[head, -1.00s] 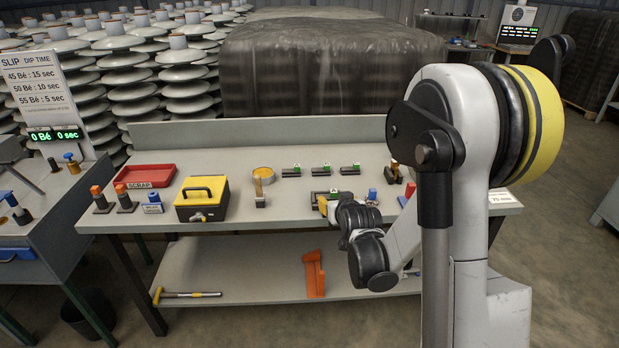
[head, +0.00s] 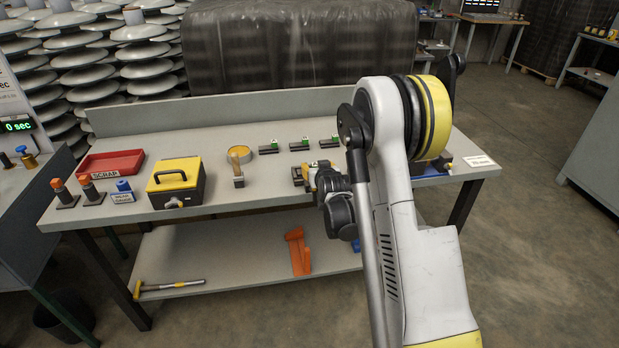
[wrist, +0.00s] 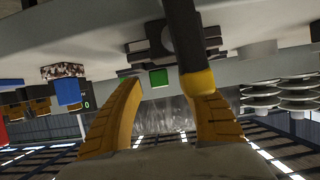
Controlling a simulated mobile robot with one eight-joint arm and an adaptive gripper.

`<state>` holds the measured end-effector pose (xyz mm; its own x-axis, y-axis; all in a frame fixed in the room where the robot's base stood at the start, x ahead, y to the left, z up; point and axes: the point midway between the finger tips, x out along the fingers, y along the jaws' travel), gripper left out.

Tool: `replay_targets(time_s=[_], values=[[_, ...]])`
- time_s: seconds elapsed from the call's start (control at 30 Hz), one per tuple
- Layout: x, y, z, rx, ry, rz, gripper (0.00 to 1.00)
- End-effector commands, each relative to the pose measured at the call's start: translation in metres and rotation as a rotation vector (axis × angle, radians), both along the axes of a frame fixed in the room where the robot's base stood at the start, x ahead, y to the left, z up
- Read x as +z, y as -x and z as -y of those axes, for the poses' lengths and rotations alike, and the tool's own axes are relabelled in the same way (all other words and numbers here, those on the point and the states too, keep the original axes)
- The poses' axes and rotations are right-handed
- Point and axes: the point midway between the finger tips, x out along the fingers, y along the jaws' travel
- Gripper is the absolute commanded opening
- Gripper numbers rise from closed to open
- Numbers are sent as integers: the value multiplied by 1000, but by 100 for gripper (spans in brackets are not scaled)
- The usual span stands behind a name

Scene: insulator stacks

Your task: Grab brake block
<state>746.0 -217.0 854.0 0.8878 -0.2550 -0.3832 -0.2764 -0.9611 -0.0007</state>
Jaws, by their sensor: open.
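My gripper (head: 309,178) is over the right part of the workbench in the head view, partly hidden by my arm. In the wrist view its yellow fingers are spread, with nothing held between them (wrist: 166,95). A dark block (head: 298,176) sits on the bench just left of the gripper. A dark block with a black cylindrical part (wrist: 183,35) shows beyond the fingers in the upside-down wrist view. I cannot tell for sure which piece is the brake block. Several small dark pieces with green tops (head: 300,145) lie in a row behind.
The bench (head: 215,205) also holds a yellow-lidded box (head: 177,172), a red scrap tray (head: 108,162), a brush (head: 237,168) and orange-topped pieces (head: 60,188). A blue block (wrist: 67,90) shows left in the wrist view. A hammer (head: 170,287) and orange part (head: 297,250) lie below.

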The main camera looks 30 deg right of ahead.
Motion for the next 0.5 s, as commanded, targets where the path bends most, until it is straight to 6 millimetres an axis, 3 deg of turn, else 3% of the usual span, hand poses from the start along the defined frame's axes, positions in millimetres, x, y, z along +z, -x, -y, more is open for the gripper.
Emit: replay_targets(time_s=[0.1,0.33,0.37,0.5], values=[[-5,-10,3,0,0,0,47],[-4,-12,3,0,1,0,47],[-4,-12,3,0,1,0,42],[-4,-12,3,0,1,0,0]])
